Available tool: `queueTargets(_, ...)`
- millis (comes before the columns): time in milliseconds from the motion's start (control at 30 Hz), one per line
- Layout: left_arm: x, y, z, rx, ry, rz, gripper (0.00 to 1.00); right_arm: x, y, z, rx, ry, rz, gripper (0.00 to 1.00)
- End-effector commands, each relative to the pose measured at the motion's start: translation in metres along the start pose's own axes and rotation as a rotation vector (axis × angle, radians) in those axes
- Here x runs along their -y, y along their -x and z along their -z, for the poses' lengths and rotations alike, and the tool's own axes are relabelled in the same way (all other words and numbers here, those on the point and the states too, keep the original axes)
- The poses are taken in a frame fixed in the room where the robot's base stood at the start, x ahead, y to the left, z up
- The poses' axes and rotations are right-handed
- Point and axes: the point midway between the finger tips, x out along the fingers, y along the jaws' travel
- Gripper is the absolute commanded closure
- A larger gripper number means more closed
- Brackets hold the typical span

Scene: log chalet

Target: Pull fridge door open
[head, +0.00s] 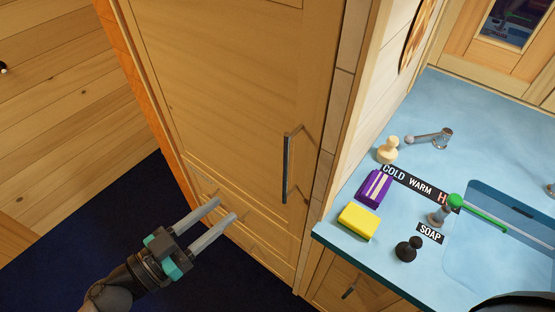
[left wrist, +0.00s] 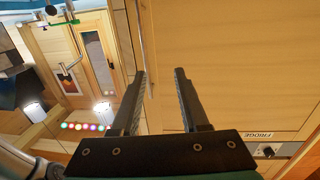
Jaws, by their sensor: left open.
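The fridge door (head: 225,90) is a tall wooden panel, shut, with a dark vertical bar handle (head: 287,168) near its right edge. My left gripper (head: 226,209) is open and empty, left of and below the handle in the head view, with its fingers pointing toward the door. In the left wrist view the two fingers (left wrist: 160,72) are spread apart with the wooden door surface (left wrist: 240,60) behind them. A FRIDGE label (left wrist: 259,135) shows upside down at the lower right there. The gripper is apart from the handle. My right gripper is not in view.
A blue counter (head: 480,110) with a sink stands right of the fridge. It holds a yellow sponge (head: 359,221), a purple box (head: 375,187) and a black knob-like object (head: 408,249). Dark blue floor (head: 60,240) lies open at the left.

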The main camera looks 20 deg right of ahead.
Motion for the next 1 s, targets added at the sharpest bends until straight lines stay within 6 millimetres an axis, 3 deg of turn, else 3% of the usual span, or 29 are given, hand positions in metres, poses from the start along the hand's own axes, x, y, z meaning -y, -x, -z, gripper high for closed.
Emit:
queueTargets(100,-0.016,-0.003,0.020,-0.013,-0.009,-0.069,0.55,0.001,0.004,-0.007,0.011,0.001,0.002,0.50)
queueTargets(267,-0.021,-0.015,0.025,-0.017,-0.012,-0.088,0.55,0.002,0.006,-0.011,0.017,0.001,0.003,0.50)
queueTargets(800,-0.029,-0.120,0.025,-0.018,-0.009,-0.084,0.55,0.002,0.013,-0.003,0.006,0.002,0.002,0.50)
queueTargets(1000,-0.031,-0.145,0.025,-0.016,-0.009,-0.083,0.55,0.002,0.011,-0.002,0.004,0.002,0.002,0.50)
